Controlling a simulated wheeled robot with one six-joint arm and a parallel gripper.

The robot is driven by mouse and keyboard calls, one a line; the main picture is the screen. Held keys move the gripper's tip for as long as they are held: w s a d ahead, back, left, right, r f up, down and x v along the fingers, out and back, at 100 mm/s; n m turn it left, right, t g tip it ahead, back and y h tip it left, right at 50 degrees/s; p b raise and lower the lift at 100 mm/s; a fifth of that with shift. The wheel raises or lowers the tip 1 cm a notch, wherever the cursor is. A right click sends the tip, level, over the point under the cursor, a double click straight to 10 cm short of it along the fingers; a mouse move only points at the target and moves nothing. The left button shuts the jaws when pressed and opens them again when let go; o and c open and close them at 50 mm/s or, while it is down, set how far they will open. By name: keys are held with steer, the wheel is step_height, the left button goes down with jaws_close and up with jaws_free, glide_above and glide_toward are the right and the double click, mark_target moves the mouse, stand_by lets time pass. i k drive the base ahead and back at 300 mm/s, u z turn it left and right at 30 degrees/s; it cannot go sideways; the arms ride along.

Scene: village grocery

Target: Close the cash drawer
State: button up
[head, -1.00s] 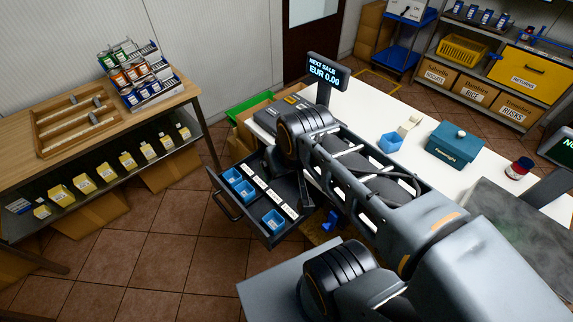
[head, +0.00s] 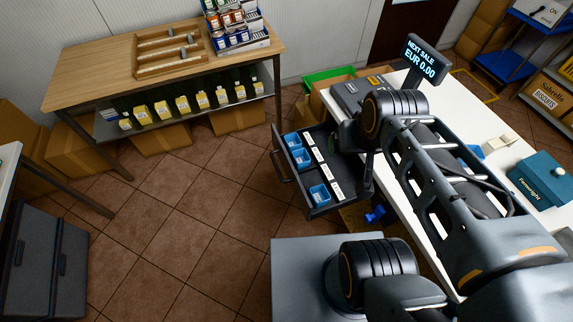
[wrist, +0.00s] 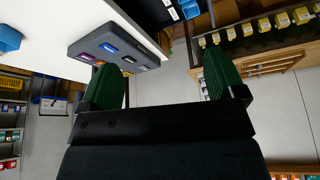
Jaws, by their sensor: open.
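The cash drawer (head: 299,191) stands pulled out from under the white counter in the head view. It is black, with blue cups and white strips inside and a bar handle (head: 282,167) on its front. Part of the drawer also shows at the top of the wrist view (wrist: 149,12). My gripper (wrist: 163,82) has two green-padded fingers spread wide with nothing between them. It is apart from the drawer. In the head view my arm crosses over the counter beside the drawer, and I cannot make out the gripper there.
A grey keypad unit (wrist: 115,40) sits on the counter near my gripper. A sale display (head: 420,62) and a teal box (head: 540,180) stand on the counter (head: 500,165). A wooden shelf table (head: 100,78) is at the left. The tiled floor (head: 190,220) before the drawer is clear.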

mark_target(340, 174)
steer(key=k, duration=1.25)
steer(key=u, duration=0.4)
steer(key=i, duration=1.05)
steer(key=u, duration=1.2)
steer(key=i, duration=0.35)
steer(key=u, duration=0.2)
